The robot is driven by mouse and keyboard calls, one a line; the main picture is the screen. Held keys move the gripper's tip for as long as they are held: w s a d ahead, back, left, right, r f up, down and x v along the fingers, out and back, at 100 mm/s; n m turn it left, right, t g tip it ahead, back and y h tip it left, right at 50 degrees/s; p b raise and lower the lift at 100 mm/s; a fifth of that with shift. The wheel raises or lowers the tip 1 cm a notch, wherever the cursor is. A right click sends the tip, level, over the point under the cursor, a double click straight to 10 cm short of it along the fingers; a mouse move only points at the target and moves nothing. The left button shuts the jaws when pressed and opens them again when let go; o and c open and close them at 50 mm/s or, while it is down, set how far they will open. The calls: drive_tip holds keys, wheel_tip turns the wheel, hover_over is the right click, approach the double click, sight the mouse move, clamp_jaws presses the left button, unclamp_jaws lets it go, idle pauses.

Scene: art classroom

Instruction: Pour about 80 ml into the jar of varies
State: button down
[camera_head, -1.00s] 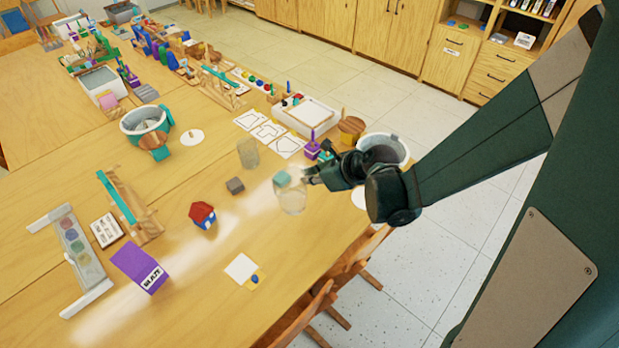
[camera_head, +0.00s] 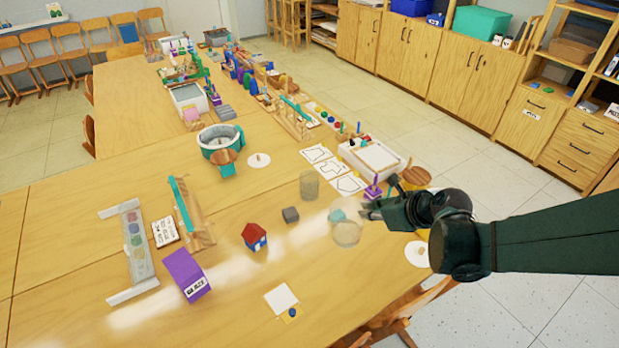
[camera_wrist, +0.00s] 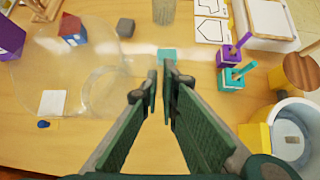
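A clear glass jar (camera_head: 309,186) stands upright on the table. It also shows at the top of the wrist view (camera_wrist: 165,10). A second, wider clear vessel (camera_head: 347,232) is beside my fingertips. In the wrist view this vessel (camera_wrist: 100,92) looms large and faint left of the fingers, so it appears held above the table. My gripper (camera_head: 368,211) has its fingers (camera_wrist: 162,84) close together, apparently on this vessel's side or handle; the contact itself is hard to see. I cannot make out any liquid in either.
A teal block (camera_wrist: 167,55) lies just beyond my fingertips. A grey block (camera_head: 290,215), a toy house (camera_head: 254,238) and a white card (camera_head: 281,298) lie to the left. Purple and teal peg pieces (camera_wrist: 230,54) and a white bucket (camera_wrist: 290,135) are to the right.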

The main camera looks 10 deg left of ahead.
drive_tip(key=shift+r, duration=0.3)
drive_tip(key=w+a+n+g+y+b, duration=0.15)
drive_tip(key=w+a, duration=0.45)
drive_tip(key=w, duration=0.9)
drive_tip(key=w+a+n+g+b, duration=0.15)
drive_tip(key=w+a, duration=0.45)
drive_tip(key=w, duration=0.9)
drive_tip(key=w+a+n+g+y, duration=0.1)
drive_tip(key=w+a+n+g, duration=0.35)
drive_tip(key=w, duration=1.05)
drive_tip(key=f+t, duration=0.1)
drive_tip(key=f, duration=0.3)
drive_tip(key=f+m, duration=0.1)
drive_tip(key=f, duration=0.3)
drive_tip(key=a+f+t, duration=0.1)
drive_tip(key=f, duration=0.3)
drive_tip(key=shift+f+m+t, duration=0.1)
drive_tip(key=shift+m+t, duration=0.25)
drive_tip(key=shift+s, duration=0.15)
